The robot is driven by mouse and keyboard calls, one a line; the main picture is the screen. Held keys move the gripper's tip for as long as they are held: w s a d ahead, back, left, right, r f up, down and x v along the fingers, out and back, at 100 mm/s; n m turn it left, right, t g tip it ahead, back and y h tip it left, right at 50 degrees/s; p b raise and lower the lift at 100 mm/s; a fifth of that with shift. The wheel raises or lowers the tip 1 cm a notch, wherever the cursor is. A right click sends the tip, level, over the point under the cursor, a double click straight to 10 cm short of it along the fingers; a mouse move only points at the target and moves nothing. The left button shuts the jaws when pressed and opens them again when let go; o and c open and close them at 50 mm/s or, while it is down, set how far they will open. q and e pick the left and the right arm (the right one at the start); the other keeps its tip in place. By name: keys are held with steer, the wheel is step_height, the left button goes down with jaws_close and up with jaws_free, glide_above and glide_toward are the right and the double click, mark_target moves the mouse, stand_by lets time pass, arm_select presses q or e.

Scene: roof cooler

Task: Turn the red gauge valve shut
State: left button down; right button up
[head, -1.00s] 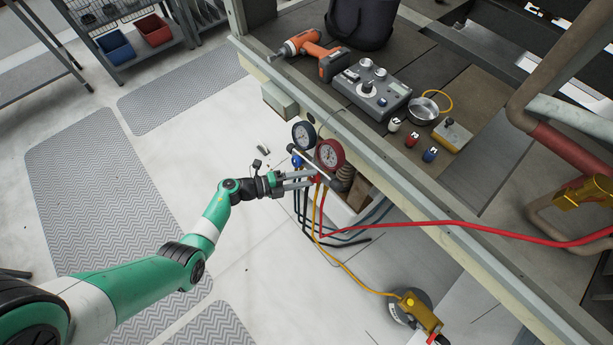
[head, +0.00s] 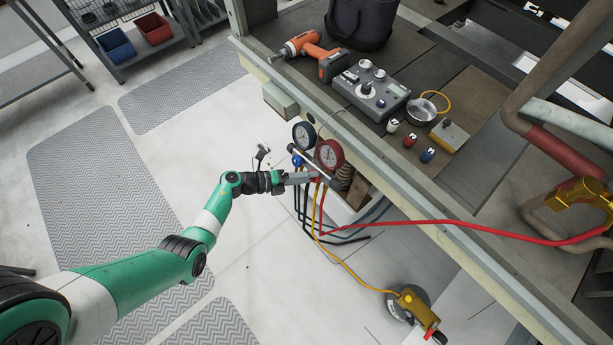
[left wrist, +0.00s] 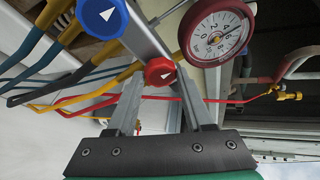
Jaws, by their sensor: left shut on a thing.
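The red gauge valve knob (left wrist: 160,72) has a white arrow mark and sits low on the manifold bar, below the red-rimmed gauge (left wrist: 217,33). The blue knob (left wrist: 101,17) is beside it at the upper left. In the head view the red gauge (head: 329,154) and blue gauge (head: 304,135) hang at the bench edge. My left gripper (head: 312,178) reaches in from the left, just under the red gauge. In the left wrist view its two fingers (left wrist: 157,88) are shut on the red knob, one each side. My right gripper is out of view.
Blue, yellow and red hoses hang below the manifold; the red hose (head: 470,233) runs right. The bench (head: 420,185) overhangs beside the gauges, with a grey control box (head: 372,91) on top. Open floor (head: 200,120) lies to the left.

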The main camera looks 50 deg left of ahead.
arm_select(q)
steer(key=shift+c, duration=1.5)
jaws_free()
steer(key=p+v, duration=0.4)
steer(key=v, duration=0.7)
steer(key=shift+s+a, duration=0.2)
steer(key=shift+s, duration=0.05)
steer(key=shift+d+r, duration=0.1)
